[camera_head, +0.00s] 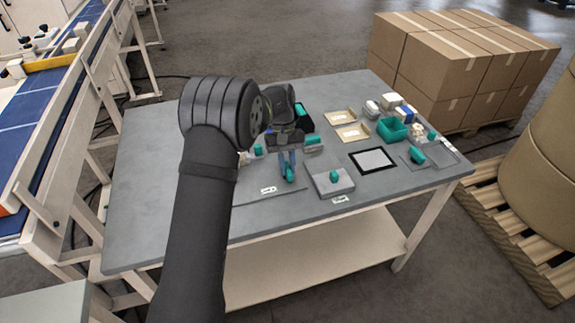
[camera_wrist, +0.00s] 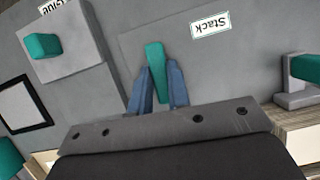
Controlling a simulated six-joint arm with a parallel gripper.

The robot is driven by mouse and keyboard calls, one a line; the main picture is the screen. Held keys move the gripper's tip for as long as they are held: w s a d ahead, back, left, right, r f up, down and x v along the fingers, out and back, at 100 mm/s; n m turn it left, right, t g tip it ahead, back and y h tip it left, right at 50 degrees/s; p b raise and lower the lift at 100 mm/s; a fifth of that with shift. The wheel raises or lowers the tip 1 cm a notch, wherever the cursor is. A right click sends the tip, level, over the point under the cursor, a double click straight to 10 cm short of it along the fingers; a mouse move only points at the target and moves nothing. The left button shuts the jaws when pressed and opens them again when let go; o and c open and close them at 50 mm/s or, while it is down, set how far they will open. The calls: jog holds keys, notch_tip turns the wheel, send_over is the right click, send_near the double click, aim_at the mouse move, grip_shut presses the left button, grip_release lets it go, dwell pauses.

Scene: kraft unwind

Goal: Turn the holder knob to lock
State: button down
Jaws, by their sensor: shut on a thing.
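My gripper (camera_head: 288,167) has two blue fingers, also seen in the wrist view (camera_wrist: 157,88). They are shut on a narrow teal bar (camera_wrist: 154,60), whose tip (camera_head: 290,175) shows below the fingers in the head view. The bar is over a grey plate by the "Stack" label (camera_wrist: 210,25). I cannot tell whether it touches the plate. A grey stand with a teal part (camera_wrist: 305,68) is at the right of the wrist view. A grey block with a teal knob (camera_wrist: 43,46) is at upper left, apart from my gripper. Which teal part is the holder knob is unclear.
On the grey table (camera_head: 150,190), a black-framed white panel (camera_head: 372,160), a teal bin (camera_head: 392,130) and shallow tan trays (camera_head: 352,132) stand to the right. The table's left side is clear. My arm hides part of the middle. A conveyor (camera_head: 40,100) is at left.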

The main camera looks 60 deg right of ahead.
jog(key=shift+d+r, duration=0.1)
dwell(0.3)
jog(key=c, duration=1.4)
grip_release()
jog(key=shift+o, duration=0.2)
jog(key=v, duration=1.7)
jog(key=shift+r, duration=0.15)
jog(key=shift+w, duration=0.1)
jog(key=x, duration=1.7)
jog(key=shift+f, duration=0.3)
jog(key=shift+r, duration=0.1)
